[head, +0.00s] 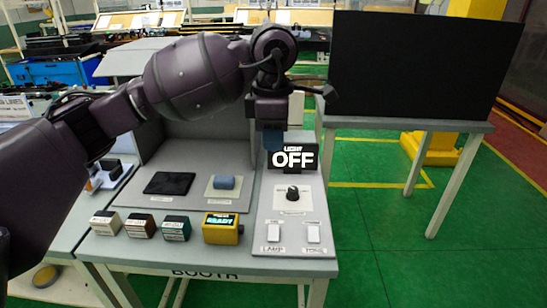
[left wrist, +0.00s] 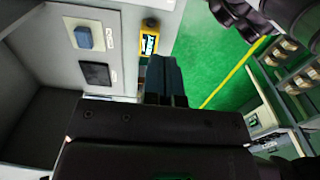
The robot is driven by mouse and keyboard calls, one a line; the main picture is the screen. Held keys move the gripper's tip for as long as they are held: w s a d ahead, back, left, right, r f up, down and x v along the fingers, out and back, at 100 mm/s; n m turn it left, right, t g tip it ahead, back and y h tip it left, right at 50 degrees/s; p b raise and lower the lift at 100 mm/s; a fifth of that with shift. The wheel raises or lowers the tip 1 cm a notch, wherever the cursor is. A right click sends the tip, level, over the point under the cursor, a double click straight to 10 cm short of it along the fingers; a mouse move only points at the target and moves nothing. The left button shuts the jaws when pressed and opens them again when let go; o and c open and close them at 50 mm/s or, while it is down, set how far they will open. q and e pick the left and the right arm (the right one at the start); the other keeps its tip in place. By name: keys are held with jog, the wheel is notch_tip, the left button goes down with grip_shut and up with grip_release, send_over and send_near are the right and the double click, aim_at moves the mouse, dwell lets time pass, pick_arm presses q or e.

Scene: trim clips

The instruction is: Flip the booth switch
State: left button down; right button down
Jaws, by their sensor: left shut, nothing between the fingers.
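The booth (head: 200,258) has a grey control panel at its right side. A sign (head: 293,159) there reads "LIGHT OFF". Below it is a black knob (head: 292,193). My left gripper (head: 272,142) is shut and empty, pointing down by the sign's upper left, behind the knob and switches. Its fingers show in the left wrist view (left wrist: 163,72); the switches cannot be made out there. My right gripper is not in view.
On the booth are a black pad (head: 169,183), a blue block (head: 224,183), several small labelled boxes and a yellow device (head: 222,229) reading "READY". A table (head: 440,124) with a large black screen (head: 425,62) stands at right.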

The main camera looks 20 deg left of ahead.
pick_arm(q)
jog(key=r, duration=0.3)
jog(key=shift+s+d+r, duration=0.1)
jog(key=shift+s+r, duration=0.1)
jog(key=shift+s, duration=0.1)
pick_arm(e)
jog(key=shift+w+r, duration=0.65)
